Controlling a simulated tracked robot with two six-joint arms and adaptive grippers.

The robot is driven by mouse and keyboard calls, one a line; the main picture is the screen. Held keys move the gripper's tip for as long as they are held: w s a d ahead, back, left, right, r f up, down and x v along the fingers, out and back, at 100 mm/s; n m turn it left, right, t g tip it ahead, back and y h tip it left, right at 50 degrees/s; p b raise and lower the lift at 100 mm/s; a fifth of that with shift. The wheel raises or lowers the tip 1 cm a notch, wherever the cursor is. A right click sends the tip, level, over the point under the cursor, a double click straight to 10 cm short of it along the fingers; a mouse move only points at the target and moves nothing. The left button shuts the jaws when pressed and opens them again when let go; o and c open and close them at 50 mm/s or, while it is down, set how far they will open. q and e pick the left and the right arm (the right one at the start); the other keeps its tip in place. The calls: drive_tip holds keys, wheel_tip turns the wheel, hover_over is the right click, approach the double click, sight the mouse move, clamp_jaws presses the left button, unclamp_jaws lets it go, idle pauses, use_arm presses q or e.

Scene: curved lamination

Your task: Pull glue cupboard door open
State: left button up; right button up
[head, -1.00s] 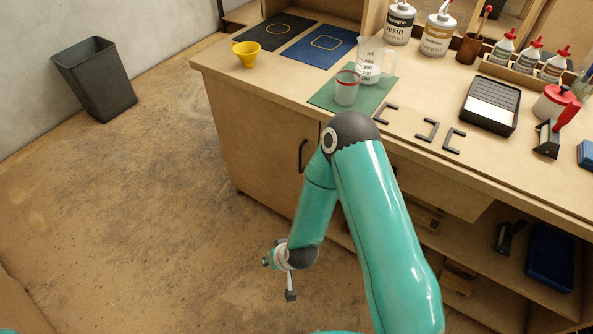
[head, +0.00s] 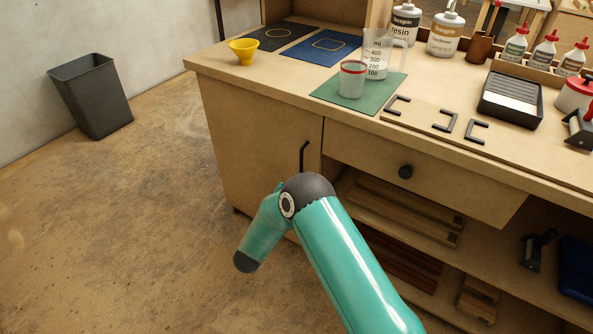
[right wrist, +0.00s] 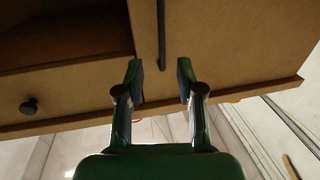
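The glue cupboard door (head: 255,145) is the plain wooden panel at the left end of the bench, and it looks shut. Its black vertical bar handle (head: 303,157) is near the door's right edge. In the right wrist view, which looks upside down, the handle (right wrist: 161,35) lies ahead of the gap between my right gripper's (right wrist: 160,70) fingers. Those fingers are apart, with nothing visibly gripped. How far they are from the handle is hard to tell. In the head view my right arm hides the right gripper. My left gripper is in neither view.
A drawer with a round black knob (head: 405,172) is right of the door; the knob also shows in the right wrist view (right wrist: 29,106). Open shelves with wood strips (head: 410,205) lie below. A dark bin (head: 93,97) stands left, with clear floor before the door.

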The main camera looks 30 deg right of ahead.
sight(302, 167)
drive_tip(key=b+x, duration=0.1)
drive_tip(key=x, duration=1.1)
drive_tip(key=shift+d, duration=0.1)
clamp_jaws()
